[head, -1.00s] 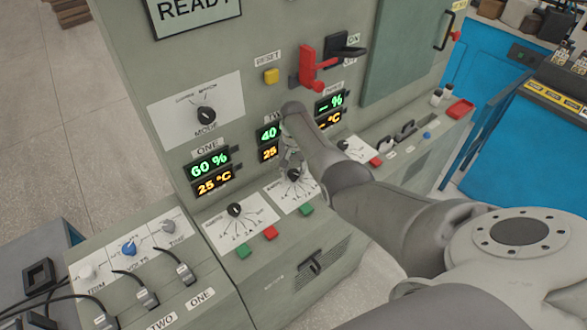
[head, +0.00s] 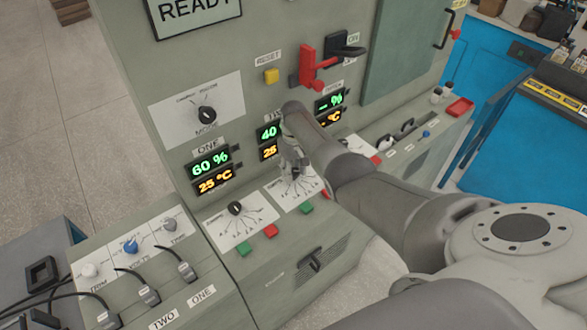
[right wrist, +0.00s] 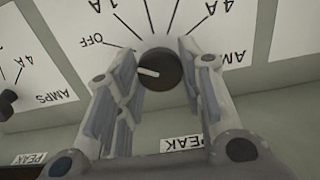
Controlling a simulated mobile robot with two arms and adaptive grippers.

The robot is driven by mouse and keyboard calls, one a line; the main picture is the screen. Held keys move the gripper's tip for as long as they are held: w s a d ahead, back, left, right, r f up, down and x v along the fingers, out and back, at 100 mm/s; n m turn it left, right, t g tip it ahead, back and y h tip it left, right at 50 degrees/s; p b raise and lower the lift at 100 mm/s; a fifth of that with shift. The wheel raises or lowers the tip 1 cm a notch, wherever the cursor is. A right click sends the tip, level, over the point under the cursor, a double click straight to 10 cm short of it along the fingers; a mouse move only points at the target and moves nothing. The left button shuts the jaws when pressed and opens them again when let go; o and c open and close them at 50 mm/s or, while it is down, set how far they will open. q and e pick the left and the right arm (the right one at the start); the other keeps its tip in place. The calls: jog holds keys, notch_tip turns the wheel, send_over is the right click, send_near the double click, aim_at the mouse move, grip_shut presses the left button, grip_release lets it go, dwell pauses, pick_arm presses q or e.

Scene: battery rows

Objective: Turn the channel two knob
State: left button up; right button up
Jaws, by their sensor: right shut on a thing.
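The channel two knob (right wrist: 158,69) is a round black dial with a white pointer line, on a white plate marked OFF, 1A, 4A and AMPS. The pointer lies toward the left in the right wrist view, near the OFF side. My right gripper (right wrist: 157,78) has its grey fingers on either side of the knob and is shut on it. In the head view the right gripper (head: 294,163) reaches down to the channel two plate (head: 304,198), in front of the TWO display (head: 267,133) reading 40. The fingers mostly hide the knob there. My left gripper is not in view.
The channel one knob (head: 235,208) sits on its own plate to the left. A red button (head: 270,231) and a green button (head: 306,208) lie just below the plates. A red lever (head: 307,66) sticks out above. My right arm covers part of the third channel.

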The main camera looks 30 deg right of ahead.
aim_at(294, 171)
jog(key=shift+n, duration=0.3)
jog(key=o, duration=1)
jog(key=shift+o, duration=0.2)
notch_tip(294, 171, up, 12)
dwell(0.6)
